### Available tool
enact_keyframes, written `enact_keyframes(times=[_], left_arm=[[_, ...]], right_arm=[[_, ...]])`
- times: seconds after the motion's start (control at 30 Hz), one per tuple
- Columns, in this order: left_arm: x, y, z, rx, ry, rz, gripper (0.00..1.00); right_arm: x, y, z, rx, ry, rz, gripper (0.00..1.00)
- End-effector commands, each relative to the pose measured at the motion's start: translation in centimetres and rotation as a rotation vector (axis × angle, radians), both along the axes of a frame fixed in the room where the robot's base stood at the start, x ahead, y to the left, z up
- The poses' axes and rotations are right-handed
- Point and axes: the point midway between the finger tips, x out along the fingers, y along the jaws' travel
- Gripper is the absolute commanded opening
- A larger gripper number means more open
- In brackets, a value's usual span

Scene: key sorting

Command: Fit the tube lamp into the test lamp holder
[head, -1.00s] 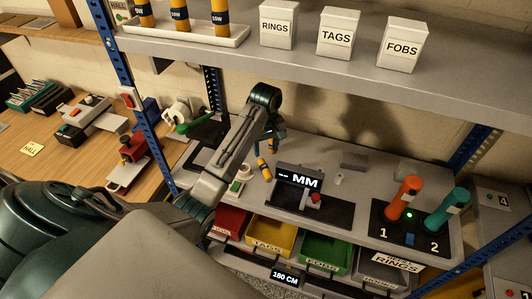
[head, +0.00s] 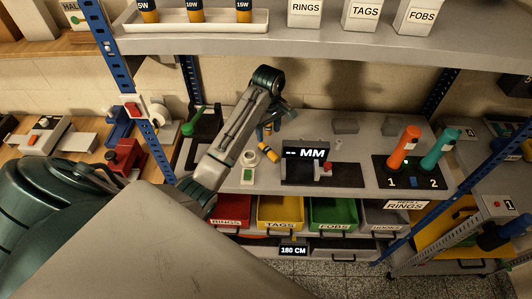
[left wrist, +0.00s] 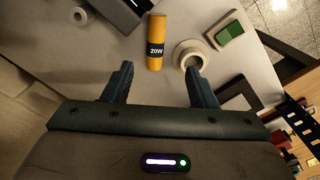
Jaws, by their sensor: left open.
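The tube lamp (head: 270,153) is orange with a dark band, and seems to lie on the grey bench in the head view. In the left wrist view its label reads 20W, and the tube lamp (left wrist: 155,52) shows ahead of and between my fingertips. My left gripper (head: 272,122) is open and empty behind the lamp. It also shows in the left wrist view (left wrist: 160,68). A white round socket-like piece (head: 249,158), perhaps the test lamp holder, stands left of the lamp; it shows close to the right fingertip (left wrist: 190,54). My right gripper is out of view.
A black MM gauge (head: 305,152) stands right of the lamp. Orange (head: 404,145) and teal (head: 440,148) cylinders stand further right. A shelf (head: 300,42) with labelled boxes overhangs the bench.

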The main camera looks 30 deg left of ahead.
Motion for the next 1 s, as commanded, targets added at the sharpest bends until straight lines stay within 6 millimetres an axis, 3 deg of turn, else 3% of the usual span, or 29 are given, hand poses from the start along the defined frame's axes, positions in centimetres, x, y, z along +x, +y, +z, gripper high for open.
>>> enact_keyframes(times=[0.17, 0.37, 0.4, 0.57, 0.8, 1.0], left_arm=[[0.0, -0.1, -0.8, -0.001, 0.000, 0.009, 0.52], [0.0, -0.1, -3.2, -0.001, 0.004, 0.009, 0.52], [-0.1, -0.2, -3.3, -0.001, 0.008, 0.009, 0.52], [0.0, -0.2, -5.1, -0.001, 0.006, 0.009, 0.52], [-0.1, -0.2, -8.2, -0.001, 0.008, 0.008, 0.52], [0.0, -0.2, -10.4, -0.001, 0.006, 0.009, 0.52]], right_arm=[[2.1, -1.7, -0.6, -0.018, -0.025, 0.006, 0.36], [5.2, -3.1, -2.5, -0.033, -0.065, 0.013, 0.36], [5.3, -3.2, -1.9, -0.034, -0.067, 0.013, 0.36], [4.9, -3.0, -1.1, -0.032, -0.061, 0.012, 0.36], [2.0, -1.0, -0.3, -0.011, -0.025, 0.004, 0.36], [2.4, -1.3, 0.2, -0.014, -0.029, 0.005, 0.36]])
